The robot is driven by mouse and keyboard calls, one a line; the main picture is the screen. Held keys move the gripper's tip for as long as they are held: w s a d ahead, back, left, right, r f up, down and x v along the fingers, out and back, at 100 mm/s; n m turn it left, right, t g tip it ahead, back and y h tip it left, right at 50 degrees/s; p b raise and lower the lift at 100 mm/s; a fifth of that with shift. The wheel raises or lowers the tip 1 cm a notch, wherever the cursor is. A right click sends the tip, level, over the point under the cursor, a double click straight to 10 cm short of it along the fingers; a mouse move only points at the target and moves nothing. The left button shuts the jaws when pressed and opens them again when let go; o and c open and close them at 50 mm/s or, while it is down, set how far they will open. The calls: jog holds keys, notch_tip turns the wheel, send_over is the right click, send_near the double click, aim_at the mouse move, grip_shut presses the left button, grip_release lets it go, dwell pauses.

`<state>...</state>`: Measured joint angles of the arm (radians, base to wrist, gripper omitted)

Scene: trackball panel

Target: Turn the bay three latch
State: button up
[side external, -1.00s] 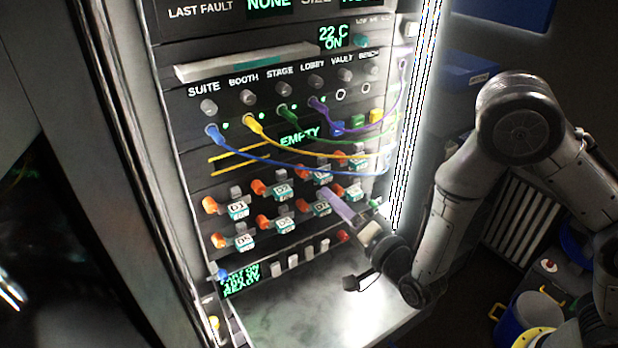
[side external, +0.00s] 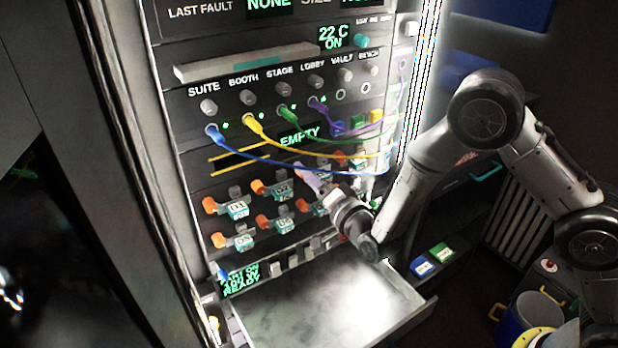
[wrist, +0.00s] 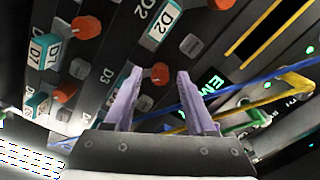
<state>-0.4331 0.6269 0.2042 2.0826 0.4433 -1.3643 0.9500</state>
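The bay three latch (wrist: 160,73) is an orange knob near the D3 marking in the wrist view. It shows between my two lavender fingertips; I cannot tell whether they touch it. My gripper (wrist: 159,76) is open, with one finger on each side of the latch in that view. In the side view my gripper (side external: 305,175) is at the upper row of drive bays, largely hiding bay three and its latch.
The D2 module (wrist: 160,22) sits beside bay three. Another orange latch (wrist: 65,92) is in the lower row. Blue (side external: 270,162) and yellow cables hang just above the bays. A pale shelf (side external: 320,300) juts out below. The D1 latch (side external: 209,205) is farther left.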

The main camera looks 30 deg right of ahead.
grip_shut()
dwell(0.3)
jog(key=shift+f+n, duration=0.1)
jog(key=shift+n, duration=8.8)
jog(key=shift+o, duration=0.5)
grip_release()
